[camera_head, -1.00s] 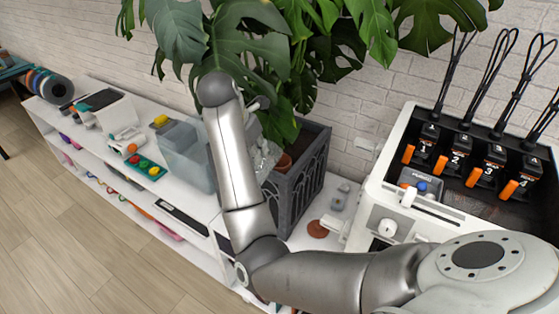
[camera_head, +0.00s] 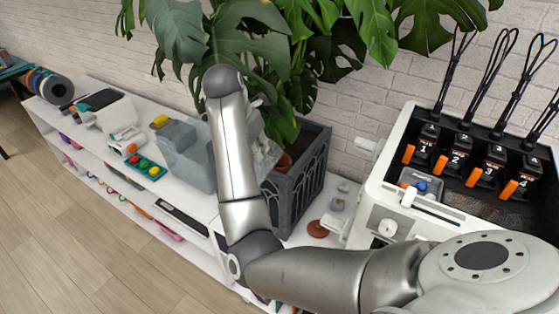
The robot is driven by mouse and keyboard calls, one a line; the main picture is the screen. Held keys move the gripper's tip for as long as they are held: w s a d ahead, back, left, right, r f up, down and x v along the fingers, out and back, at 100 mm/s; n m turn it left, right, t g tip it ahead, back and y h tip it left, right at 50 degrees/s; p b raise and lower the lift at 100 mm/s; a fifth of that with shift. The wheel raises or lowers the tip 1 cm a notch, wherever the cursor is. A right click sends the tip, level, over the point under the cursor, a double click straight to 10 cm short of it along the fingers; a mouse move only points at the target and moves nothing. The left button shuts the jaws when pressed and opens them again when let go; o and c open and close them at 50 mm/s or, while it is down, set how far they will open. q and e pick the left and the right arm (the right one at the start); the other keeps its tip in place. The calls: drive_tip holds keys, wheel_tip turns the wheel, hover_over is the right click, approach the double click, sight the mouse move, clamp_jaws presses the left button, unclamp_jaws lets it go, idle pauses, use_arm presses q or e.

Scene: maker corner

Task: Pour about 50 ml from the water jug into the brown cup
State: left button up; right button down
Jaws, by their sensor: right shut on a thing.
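My right arm reaches up across the middle of the view, and its forearm and wrist hide most of my right gripper (camera_head: 256,104). The gripper is shut on a clear, see-through vessel (camera_head: 266,153), which looks like the water jug. The vessel shows only in part, between my forearm and the dark planter, so its tilt and water level cannot be told. No brown cup shows clearly. A small flat brown round thing (camera_head: 318,229) lies on the shelf top right of my forearm; I cannot tell what it is. My left gripper is not in view.
A dark planter (camera_head: 300,190) with a large leafy plant stands close behind my forearm. A translucent bin (camera_head: 185,160) is left of it. A white printer-like machine (camera_head: 390,205) stands right. A tray with coloured buttons (camera_head: 145,166) lies farther left on the white shelf (camera_head: 190,203).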

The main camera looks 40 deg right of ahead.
drive_tip(key=shift+r, duration=0.15)
idle(0.3)
drive_tip(key=shift+s+a+f+h, duration=0.2)
drive_tip(key=shift+a+f+h, duration=0.2)
drive_tip(key=shift+f+h, duration=0.25)
drive_tip(key=shift+s+a+r+t+h, duration=0.1)
drive_tip(key=shift+a+t+h, duration=0.2)
drive_tip(key=shift+t+h, duration=0.15)
drive_tip(key=shift+s+a+t+h, duration=0.2)
drive_tip(key=shift+a+t+h, duration=0.35)
drive_tip(key=shift+h, duration=0.65)
drive_tip(key=shift+s+a+f+h, duration=0.1)
drive_tip(key=shift+a+f+h, duration=0.2)
drive_tip(key=shift+f, duration=0.25)
